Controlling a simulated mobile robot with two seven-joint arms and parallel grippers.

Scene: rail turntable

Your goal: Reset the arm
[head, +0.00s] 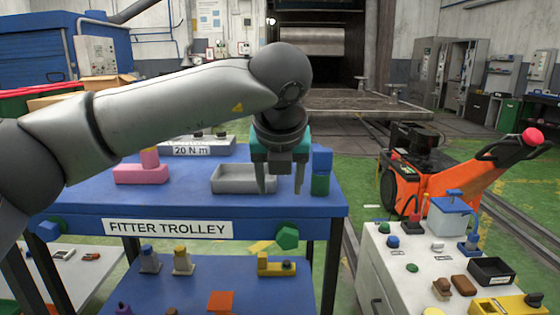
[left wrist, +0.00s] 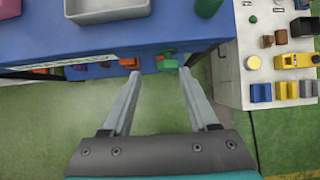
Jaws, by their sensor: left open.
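My left arm reaches in from the left in the head view. My left gripper (head: 282,183) points down over the front right part of the blue fitter trolley (head: 230,204). Its two fingers are apart with nothing between them. In the left wrist view, the open fingers (left wrist: 188,78) span the trolley's front edge, with the green floor below. My right gripper is not in view.
On the trolley top are a grey tray (head: 233,190) close to my fingers, stacked blue and green blocks (head: 321,172) and a pink block (head: 140,174). A white cabinet (head: 390,265) with several parts stands right. An orange pallet truck (head: 440,180) stands behind it.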

